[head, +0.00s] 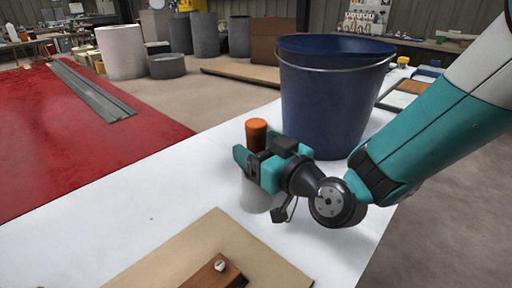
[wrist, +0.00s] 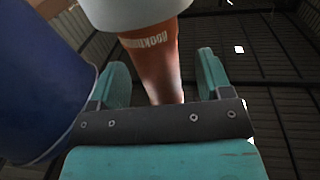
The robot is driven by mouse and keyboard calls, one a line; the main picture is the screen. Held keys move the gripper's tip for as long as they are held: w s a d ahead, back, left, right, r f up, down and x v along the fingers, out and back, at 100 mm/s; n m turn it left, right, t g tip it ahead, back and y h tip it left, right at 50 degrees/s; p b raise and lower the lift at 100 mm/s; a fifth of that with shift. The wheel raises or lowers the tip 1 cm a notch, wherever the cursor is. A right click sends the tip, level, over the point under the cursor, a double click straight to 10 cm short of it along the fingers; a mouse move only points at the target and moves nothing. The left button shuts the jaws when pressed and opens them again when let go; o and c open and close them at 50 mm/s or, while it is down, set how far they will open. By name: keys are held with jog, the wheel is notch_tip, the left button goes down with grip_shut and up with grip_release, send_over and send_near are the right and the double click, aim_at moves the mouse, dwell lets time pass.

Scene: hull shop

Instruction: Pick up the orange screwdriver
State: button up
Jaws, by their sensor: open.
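My gripper (head: 262,157) is open over the white table, with one teal finger on each side of an orange-brown cylinder (head: 256,132). In the wrist view the cylinder (wrist: 155,62) shows between the fingers, with pale lettering on it and a wider white part (wrist: 135,12) at its end. In the head view a white rounded part (head: 256,196) shows below the gripper. The cylinder looks more like a bottle or tube; I see no clear screwdriver shaft. My gripper hides its middle, and I cannot tell whether the fingers touch it.
A large dark blue bucket (head: 325,105) stands close behind my gripper, and shows at left in the wrist view (wrist: 42,75). A brown board (head: 165,258) with a wooden block (head: 212,274) lies in front. The white table (head: 110,215) is clear to the left, beside a red surface (head: 60,150).

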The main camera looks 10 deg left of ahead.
jog(key=shift+w+a+r+p, duration=0.3)
jog(key=shift+w+a+p, duration=0.35)
jog(key=shift+p, duration=0.2)
jog(key=shift+w+a+f, duration=0.15)
jog(key=shift+a+f, duration=0.15)
jog(key=c, duration=0.9)
jog(key=shift+r, duration=0.1)
jog(key=shift+c, duration=0.6)
